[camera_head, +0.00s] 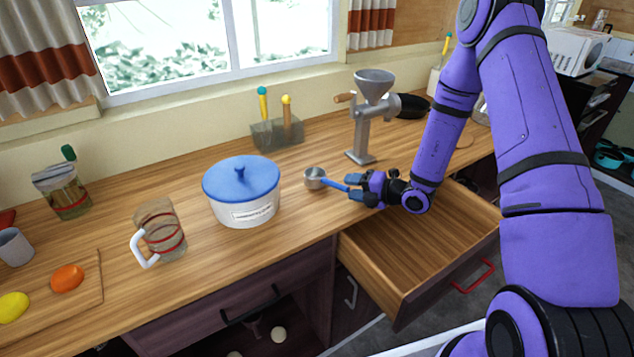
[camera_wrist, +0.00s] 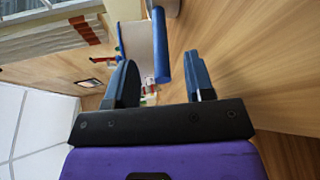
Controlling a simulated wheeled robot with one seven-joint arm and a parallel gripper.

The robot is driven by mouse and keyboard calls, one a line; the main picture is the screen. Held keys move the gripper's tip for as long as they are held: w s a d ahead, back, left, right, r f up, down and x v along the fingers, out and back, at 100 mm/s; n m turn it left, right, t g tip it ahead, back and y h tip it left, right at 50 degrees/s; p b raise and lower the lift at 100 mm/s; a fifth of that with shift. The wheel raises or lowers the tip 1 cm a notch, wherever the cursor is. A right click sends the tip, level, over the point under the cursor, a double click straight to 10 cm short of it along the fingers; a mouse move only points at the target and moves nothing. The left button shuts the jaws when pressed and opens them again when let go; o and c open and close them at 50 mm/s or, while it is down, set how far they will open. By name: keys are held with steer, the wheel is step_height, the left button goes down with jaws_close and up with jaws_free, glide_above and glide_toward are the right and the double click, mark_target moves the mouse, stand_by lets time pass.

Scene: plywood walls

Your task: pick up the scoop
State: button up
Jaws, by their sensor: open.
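The scoop has a silver cup (camera_head: 314,178) and a blue handle (camera_head: 334,184). It lies on the wooden counter, right of the white pot, with its handle pointing toward my gripper (camera_head: 352,186). My gripper is low over the counter near its front edge, with its blue fingers spread around the handle's end. In the wrist view, the blue handle (camera_wrist: 162,48) shows between the two open fingers of my gripper (camera_wrist: 160,62), with gaps on both sides. The cup is mostly cut off at the top of that view.
The blue-lidded white pot (camera_head: 243,195) stands left of the scoop. A metal grinder (camera_head: 364,125) stands behind my gripper. An open drawer (camera_head: 420,245) juts out below my arm. A glass jug (camera_head: 162,230) is farther left. The counter around the scoop is clear.

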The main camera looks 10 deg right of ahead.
mark_target(341, 186)
steer(key=shift+x, duration=2)
steer(key=shift+s, duration=0.15)
steer(key=shift+c, duration=0.5)
jaws_close()
